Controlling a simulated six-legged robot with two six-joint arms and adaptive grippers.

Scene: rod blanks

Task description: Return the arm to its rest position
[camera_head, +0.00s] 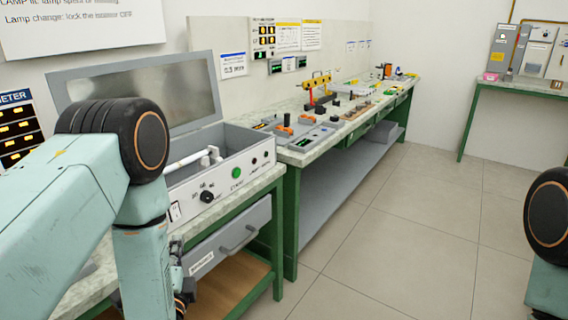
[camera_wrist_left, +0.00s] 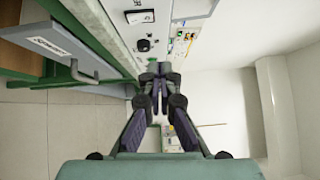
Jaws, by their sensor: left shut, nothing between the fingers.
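My left arm comes in from the left of the head view, its upper link raised and its lower part hanging down in front of the bench. Only a small dark part of my left gripper (camera_head: 183,292) shows there, low beside the drawer front. In the left wrist view my left gripper (camera_wrist_left: 160,82) is shut, its fingertips together with nothing between them. Of my right arm only a joint and part of a link show at the right edge of the head view. The right gripper is out of view.
A bench with an open-lidded grey box (camera_head: 238,180) stands close to my left arm; a white rod (camera_head: 188,160) lies in the box. A grey drawer (camera_head: 232,236) with a handle is below. A longer bench (camera_head: 300,157) runs behind. The tiled floor (camera_head: 400,230) is clear.

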